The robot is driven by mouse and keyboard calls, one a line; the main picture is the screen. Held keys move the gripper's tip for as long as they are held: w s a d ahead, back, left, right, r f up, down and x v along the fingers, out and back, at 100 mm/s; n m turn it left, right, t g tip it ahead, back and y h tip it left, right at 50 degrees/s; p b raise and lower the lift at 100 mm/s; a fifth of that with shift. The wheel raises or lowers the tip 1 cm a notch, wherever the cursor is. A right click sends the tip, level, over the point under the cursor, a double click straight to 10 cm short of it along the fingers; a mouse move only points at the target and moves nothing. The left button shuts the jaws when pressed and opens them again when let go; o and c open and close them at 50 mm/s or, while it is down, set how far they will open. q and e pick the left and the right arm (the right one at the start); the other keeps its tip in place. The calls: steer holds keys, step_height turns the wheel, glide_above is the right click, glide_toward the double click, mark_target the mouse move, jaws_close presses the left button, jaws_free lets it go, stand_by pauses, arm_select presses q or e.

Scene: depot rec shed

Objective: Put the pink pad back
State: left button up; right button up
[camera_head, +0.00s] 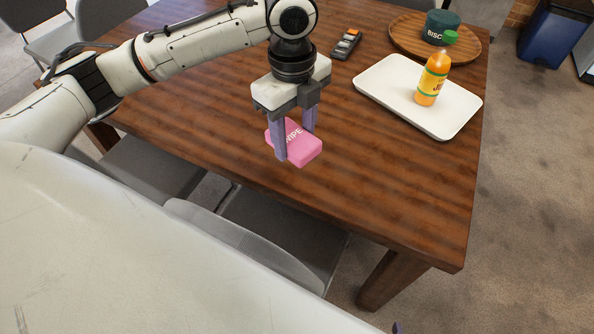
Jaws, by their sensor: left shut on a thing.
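The pink pad (307,150) has white lettering, partly hidden by a finger. My left gripper (294,140) points down over the near part of the wooden table, its two purple fingers shut on the pad. I cannot tell whether the pad touches the tabletop or is held just above it. A small purple tip (396,327) at the bottom edge looks like part of my right gripper; the remainder is out of view.
A white tray (380,106) holds an orange juice bottle (433,78). Behind it, a round wooden tray (402,36) holds a dark green tin (441,24). A dark remote-like object (346,44) lies left of the white tray. The table's (400,190) front right is clear. Grey chairs (275,235) stand along the near edge.

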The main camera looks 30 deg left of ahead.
mark_target(296, 127)
arm_select(q)
steer(key=m, duration=0.1)
steer(key=w+f+m, duration=0.1)
steer(key=m, duration=0.2)
steer(key=shift+w+a+f, duration=0.15)
steer(key=shift+a, duration=0.1)
steer(key=m, duration=0.2)
steer(key=w+f+m, duration=0.1)
steer(key=shift+a+m+b, duration=0.25)
steer(key=shift+m+b, duration=0.15)
steer(key=m, duration=0.2)
steer(key=w+f+m, duration=0.1)
steer(key=m, duration=0.1)
steer(key=a+m, duration=0.1)
steer(key=m, duration=0.1)
steer(key=shift+w+f, duration=0.25)
steer(key=shift+f, duration=0.15)
step_height(296, 127, down, 10)
steer(key=shift+b, duration=0.3)
steer(key=shift+f, duration=0.15)
steer(key=o, duration=1)
